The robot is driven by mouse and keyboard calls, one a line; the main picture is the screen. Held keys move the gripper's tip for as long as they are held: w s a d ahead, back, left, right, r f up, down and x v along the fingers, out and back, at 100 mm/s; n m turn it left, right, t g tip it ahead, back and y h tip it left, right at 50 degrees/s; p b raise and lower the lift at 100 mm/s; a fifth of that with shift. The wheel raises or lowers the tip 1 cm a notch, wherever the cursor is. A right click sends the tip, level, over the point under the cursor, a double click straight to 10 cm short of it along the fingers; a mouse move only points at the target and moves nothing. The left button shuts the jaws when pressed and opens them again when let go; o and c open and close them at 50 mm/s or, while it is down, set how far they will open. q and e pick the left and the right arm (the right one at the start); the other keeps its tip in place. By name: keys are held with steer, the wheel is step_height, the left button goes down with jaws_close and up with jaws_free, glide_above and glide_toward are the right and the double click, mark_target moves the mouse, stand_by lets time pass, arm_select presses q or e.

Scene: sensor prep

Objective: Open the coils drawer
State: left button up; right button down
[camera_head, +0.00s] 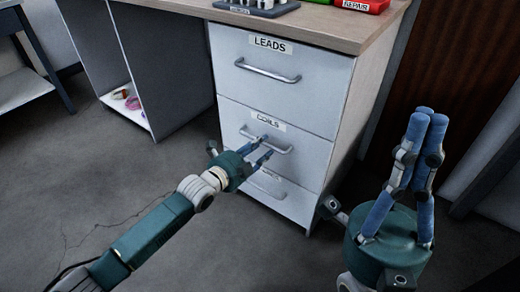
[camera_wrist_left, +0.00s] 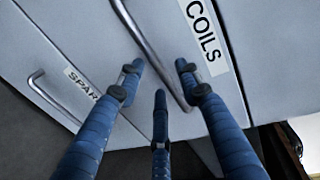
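The coils drawer (camera_head: 312,150) is the light grey middle drawer of the cabinet, labelled COILS. Its front looks flush with the drawer above, so it appears closed. Its bar handle (camera_head: 285,150) also shows in the left wrist view, with the COILS label (camera_wrist_left: 206,38) to its right. My left gripper (camera_head: 266,146) is at this handle with its fingers spread. In the left wrist view the handle runs between the fingers, two on its left and one on its right; I cannot tell whether they touch it. My right gripper (camera_head: 427,114) is shut and empty, right of the cabinet.
The LEADS drawer (camera_head: 315,97) is above, closed. A bottom drawer (camera_head: 270,195) is below, its label starting SPAR in the wrist view. The wooden worktop (camera_head: 305,27) holds a dark rack and a red REPAIR bin (camera_head: 362,5). Grey floor (camera_head: 80,165) is free at left.

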arm_select(q)
jaws_close()
steer(key=shift+s+a, duration=0.1)
steer(key=shift+s, duration=0.05)
